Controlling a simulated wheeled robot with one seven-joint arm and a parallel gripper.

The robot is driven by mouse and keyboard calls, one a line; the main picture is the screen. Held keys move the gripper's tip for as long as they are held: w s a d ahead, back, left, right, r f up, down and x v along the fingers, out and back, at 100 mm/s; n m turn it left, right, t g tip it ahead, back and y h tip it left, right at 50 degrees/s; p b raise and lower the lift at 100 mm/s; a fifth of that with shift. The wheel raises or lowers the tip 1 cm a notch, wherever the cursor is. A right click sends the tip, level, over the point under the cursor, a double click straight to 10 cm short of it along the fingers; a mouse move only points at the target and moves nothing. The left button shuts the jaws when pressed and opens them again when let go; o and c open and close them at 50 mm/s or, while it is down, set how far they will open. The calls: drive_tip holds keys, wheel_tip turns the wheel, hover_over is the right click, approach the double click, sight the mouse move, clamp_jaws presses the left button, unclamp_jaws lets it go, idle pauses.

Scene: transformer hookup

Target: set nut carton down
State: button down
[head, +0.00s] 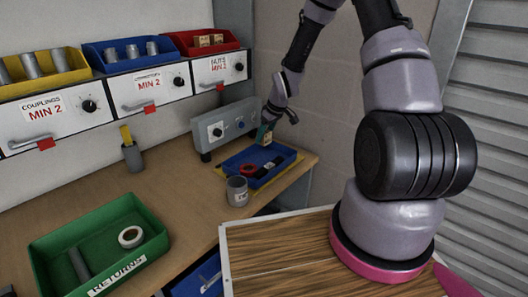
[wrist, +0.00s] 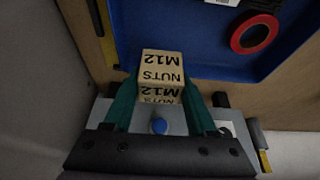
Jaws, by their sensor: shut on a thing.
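The nut carton (wrist: 162,66) is a small tan box marked "NUTS M12". My gripper (wrist: 160,88) has green fingers on either side of it and is shut on it. In the wrist view the carton overlaps the near edge of the blue tray (wrist: 185,30). In the head view my gripper (head: 265,134) is over the back part of the blue tray (head: 239,177), with the carton small and partly hidden there. I cannot tell whether the carton touches the tray floor.
A red tape roll (head: 248,170) lies in the tray. A grey panel with knobs (head: 226,126) stands behind it, and a metal cup (head: 237,191) in front. A green returns bin (head: 60,246) is at left. Shelf bins, including the red one (head: 203,44), are above.

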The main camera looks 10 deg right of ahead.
sight(264, 155)
drive_tip(key=shift+a+f, duration=0.1)
drive_tip(key=shift+f, duration=2.5)
drive_tip(key=shift+c, duration=1)
unclamp_jaws()
drive_tip(key=shift+f, duration=0.15)
